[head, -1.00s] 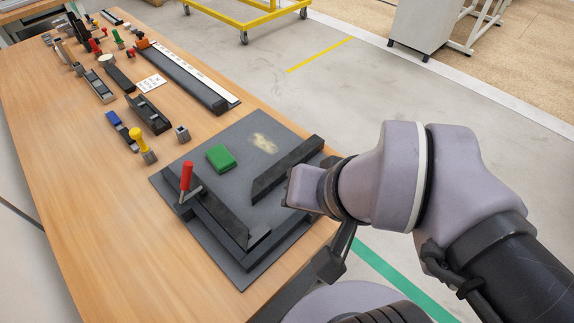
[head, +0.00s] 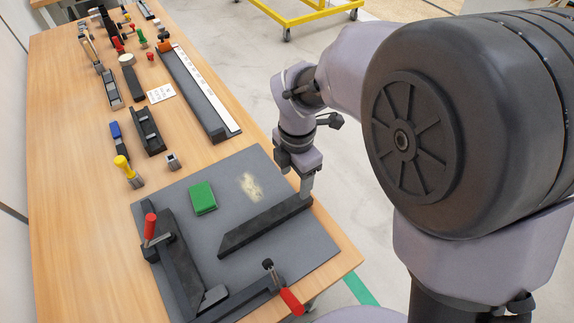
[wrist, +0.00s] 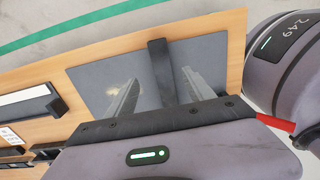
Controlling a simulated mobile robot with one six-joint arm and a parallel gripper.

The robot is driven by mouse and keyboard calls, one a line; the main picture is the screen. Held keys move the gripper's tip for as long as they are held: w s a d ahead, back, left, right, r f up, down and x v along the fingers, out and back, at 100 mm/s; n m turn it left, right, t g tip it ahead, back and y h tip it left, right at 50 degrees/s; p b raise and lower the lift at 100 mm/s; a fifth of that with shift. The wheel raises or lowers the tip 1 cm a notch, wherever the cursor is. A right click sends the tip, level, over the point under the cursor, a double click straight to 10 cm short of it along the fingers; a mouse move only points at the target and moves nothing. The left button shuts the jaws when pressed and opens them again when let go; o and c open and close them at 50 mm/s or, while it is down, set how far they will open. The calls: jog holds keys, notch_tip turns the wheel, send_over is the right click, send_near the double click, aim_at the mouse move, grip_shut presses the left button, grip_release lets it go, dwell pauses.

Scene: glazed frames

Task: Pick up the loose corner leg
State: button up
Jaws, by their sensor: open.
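The loose corner leg, a dark bar with a slanted end (head: 262,226), lies flat on the grey mat (head: 310,245), apart from the clamped dark corner piece (head: 180,265). My gripper (head: 306,190) points down at the leg's far right end in the head view. In the wrist view the leg (wrist: 159,62) shows between the two open fingers of my gripper (wrist: 161,76). The fingers look clear of it on both sides, and nothing is held. The gripper body hides the leg's near part there.
Red-handled clamps (head: 150,228) stand on the corner piece. A green block (head: 202,198) and a pale dust patch (head: 249,186) are on the mat. Several tools and a long ruled bar (head: 200,90) lie farther up the wooden table (head: 75,190).

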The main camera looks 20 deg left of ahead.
jog(key=b, duration=0.2)
send_over(295, 201)
notch_tip(295, 201, down, 6)
jog(key=shift+a+f, duration=0.1)
notch_tip(295, 201, down, 6)
jog(key=b, duration=0.2)
jog(key=shift+r+b, duration=0.2)
jog(key=shift+b, duration=0.15)
jog(key=shift+r, duration=0.15)
jog(key=shift+c, duration=0.2)
grip_shut()
